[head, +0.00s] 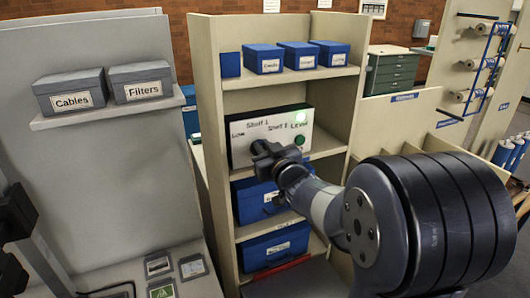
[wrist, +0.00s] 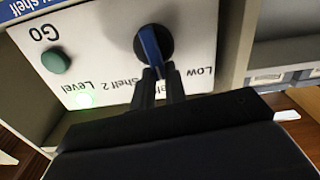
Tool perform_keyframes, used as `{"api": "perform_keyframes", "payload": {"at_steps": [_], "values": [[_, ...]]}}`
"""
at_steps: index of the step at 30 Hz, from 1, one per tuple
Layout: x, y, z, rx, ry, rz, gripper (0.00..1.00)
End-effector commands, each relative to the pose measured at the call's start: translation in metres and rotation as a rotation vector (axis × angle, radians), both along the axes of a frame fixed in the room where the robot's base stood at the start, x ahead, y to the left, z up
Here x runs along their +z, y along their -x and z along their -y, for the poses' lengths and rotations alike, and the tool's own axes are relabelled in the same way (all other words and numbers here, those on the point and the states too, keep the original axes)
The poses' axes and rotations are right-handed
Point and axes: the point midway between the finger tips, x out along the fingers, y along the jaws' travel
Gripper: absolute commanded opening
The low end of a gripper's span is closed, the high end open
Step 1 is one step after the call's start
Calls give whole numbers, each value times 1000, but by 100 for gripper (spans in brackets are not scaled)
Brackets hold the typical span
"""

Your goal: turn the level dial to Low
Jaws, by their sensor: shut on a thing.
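The white control panel (head: 241,150) stands on a middle shelf of the beige cabinet. Its dial (wrist: 153,46), a black disc with a blue bar handle, shows upside down in the wrist view. The Low label (wrist: 200,71) is beside the fingers, to the right. In the head view my gripper (head: 262,151) hides the dial.
A green button (wrist: 56,61) marked Go and a lit green lamp (wrist: 85,100) are on the panel. Blue boxes (head: 264,59) sit on the shelf above, and more blue boxes (head: 273,247) below. Cabinet side walls stand close on both sides of the panel.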

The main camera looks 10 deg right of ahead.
Motion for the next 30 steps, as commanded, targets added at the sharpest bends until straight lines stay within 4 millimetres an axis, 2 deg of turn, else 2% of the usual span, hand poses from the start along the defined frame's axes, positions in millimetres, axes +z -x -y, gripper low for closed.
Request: {"api": "perform_keyframes", "payload": {"at_steps": [1,18,30], "values": [[-5,0,-1,0,34,10,0],[-9,2,-12,2,515,104,0],[-11,3,-16,0,718,141,0]]}}
